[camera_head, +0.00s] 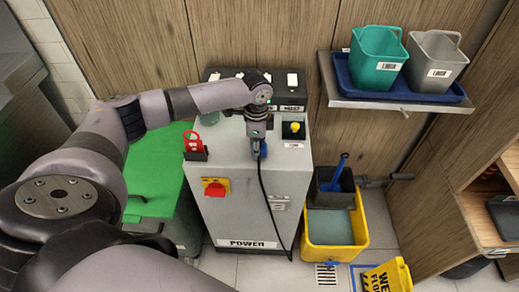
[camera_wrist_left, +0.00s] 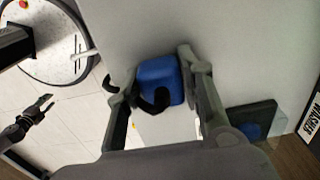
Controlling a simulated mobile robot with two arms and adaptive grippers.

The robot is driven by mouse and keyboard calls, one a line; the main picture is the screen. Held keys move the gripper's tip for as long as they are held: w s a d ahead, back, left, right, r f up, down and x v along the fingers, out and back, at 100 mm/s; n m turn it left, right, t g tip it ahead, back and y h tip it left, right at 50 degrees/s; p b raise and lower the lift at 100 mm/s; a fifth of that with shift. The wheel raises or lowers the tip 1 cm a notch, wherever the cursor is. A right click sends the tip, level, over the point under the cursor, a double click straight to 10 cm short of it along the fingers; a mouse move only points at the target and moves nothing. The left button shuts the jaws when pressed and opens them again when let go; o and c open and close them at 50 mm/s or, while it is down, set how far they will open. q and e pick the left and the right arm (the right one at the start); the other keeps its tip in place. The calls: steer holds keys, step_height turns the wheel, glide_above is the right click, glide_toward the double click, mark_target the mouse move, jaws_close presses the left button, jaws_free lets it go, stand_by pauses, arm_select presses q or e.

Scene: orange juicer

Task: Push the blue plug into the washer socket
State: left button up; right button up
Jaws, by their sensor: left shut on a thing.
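The blue plug (camera_wrist_left: 160,82) sits between the two fingers of my left gripper (camera_wrist_left: 155,88), which is shut on it. In the head view my left gripper (camera_head: 257,146) is over the front part of the grey power cabinet's top, and a bit of the plug (camera_head: 263,151) shows beside the fingers. The plug's black cable (camera_head: 267,200) hangs down the cabinet front. In the left wrist view a dark square socket plate (camera_wrist_left: 254,122) with a blue part lies to the lower right of the plug, apart from it, beside a WASHER label (camera_wrist_left: 312,121). My right gripper (camera_wrist_left: 44,106) appears small at the left, fingers apart.
The power cabinet (camera_head: 240,218) has a red rotary switch (camera_head: 215,187) in front, a red tag (camera_head: 194,144) and a yellow plug-like piece (camera_head: 295,126) on top. A black box (camera_head: 285,88) stands behind. A yellow mop bucket (camera_head: 334,250) stands to the right.

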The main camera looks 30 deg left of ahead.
arm_select(q)
steer(key=c, duration=0.4)
step_height(320, 180, up, 20)
steer(key=b, duration=0.1)
stand_by(0.5)
steer(key=s+d+f+n, duration=0.3)
steer(key=s+d+n, duration=0.2)
steer(key=s+d, duration=0.2)
steer(key=s+d+f+n, duration=0.4)
steer(key=s+d+n, duration=0.2)
steer(key=s+d, duration=0.1)
steer(key=shift+s+n, duration=0.3)
steer(key=shift+s, duration=0.05)
steer(key=shift+d, duration=0.15)
